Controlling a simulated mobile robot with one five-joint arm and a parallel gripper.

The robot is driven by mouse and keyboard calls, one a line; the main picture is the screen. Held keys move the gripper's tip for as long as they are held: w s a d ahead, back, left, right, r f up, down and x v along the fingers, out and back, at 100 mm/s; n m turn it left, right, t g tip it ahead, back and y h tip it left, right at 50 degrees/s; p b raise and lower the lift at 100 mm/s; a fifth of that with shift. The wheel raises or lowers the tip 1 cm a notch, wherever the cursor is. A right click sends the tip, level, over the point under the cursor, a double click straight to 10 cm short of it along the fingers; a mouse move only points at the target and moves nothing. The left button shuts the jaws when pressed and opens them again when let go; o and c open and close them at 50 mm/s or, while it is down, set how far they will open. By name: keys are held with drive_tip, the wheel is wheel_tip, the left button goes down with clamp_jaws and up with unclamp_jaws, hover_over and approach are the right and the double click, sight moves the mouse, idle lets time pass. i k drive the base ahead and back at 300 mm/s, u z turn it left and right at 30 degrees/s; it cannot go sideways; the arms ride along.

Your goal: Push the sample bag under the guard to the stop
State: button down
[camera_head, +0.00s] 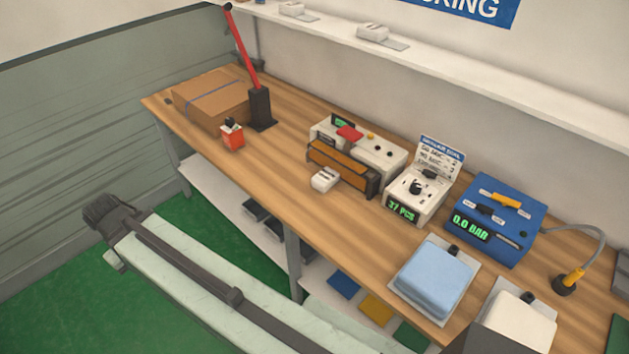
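A small white packet (325,179), which looks like the sample bag, lies on the wooden bench just in front of the sealing machine (385,153). The machine is cream, with a red part and small knobs on top. An orange-brown bar with dark ends (342,165), which looks like the guard, runs along its front edge. The packet lies in front of the bar's left half, seemingly outside it. The space under the bar and any stop there are hidden. My gripper's fingers do not show. A dark grey shape at the bottom right edge may be part of my arm.
Right of the machine stand a cream counter box (417,195) and a blue pressure box (499,222). A blue folded pad (435,277) lies on a tray. Left are an orange-red container (232,138), a red lever and a carton (210,97).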

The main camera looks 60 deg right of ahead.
sight(322, 182)
drive_tip(key=z, duration=0.4)
drive_tip(key=k, duration=1.25)
drive_tip(key=z, duration=0.25)
drive_tip(key=i, duration=0.7)
drive_tip(key=u, duration=0.75)
drive_tip(key=i, duration=1.9)
drive_tip(key=z, duration=1.1)
